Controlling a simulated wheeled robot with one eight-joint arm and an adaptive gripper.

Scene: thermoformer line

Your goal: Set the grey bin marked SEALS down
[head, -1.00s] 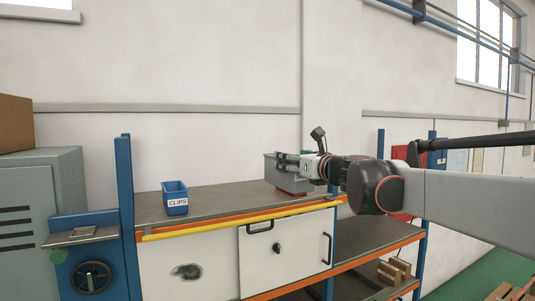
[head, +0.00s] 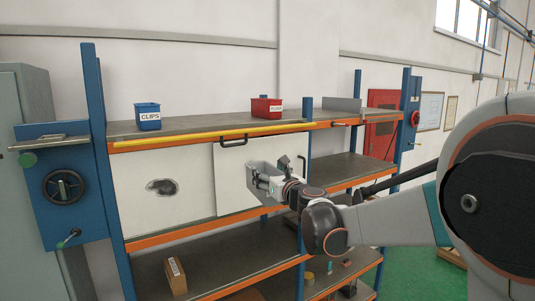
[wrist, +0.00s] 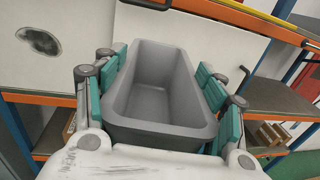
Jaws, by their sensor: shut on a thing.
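The grey bin (head: 258,170) is in my gripper (head: 271,185), held in front of the white panels of the rack and lower than the top shelf. In the wrist view the grey bin (wrist: 160,133) looks empty and roughly upright. The teal pads of my gripper (wrist: 163,80) press on its two long sides. No SEALS label shows on the faces I see. Nothing is seen touching the bin from below.
On the top shelf (head: 205,122) stand a blue CLIPS bin (head: 148,118) and a red labelled bin (head: 262,107), with bare shelf between them. A yellow bar (head: 215,135) runs along the shelf's front edge. A brown box (head: 175,275) stands on a lower shelf.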

